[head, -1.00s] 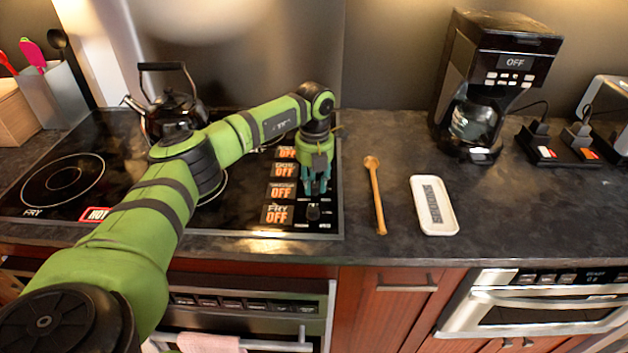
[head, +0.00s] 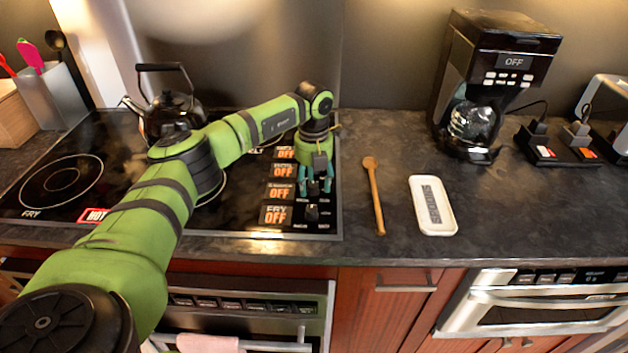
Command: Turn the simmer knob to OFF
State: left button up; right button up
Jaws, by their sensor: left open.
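The simmer knob (head: 314,189) is a small dark knob in the column at the cooktop's right edge, partly hidden between my fingers. The label beside it, apparently the simmer one (head: 280,191), reads OFF in orange. My left gripper (head: 316,188) points down over this knob, with its teal fingers spread on either side of it. I cannot tell whether a finger touches it. The fry knob (head: 312,213) is just in front of the gripper, and its label (head: 275,215) also reads OFF. My right gripper is not in view.
A black kettle (head: 172,116) stands on the cooktop (head: 113,153) behind my left arm. A red HOT sign shows by the fry burner. Right of the cooktop lie a wooden spoon (head: 375,195) and a white tray (head: 447,228). A coffee maker (head: 500,60) stands behind.

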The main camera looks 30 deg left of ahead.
aim_at(314, 183)
pick_arm(q)
notch_tip(314, 183, up, 12)
dwell(0.5)
dwell(0.4)
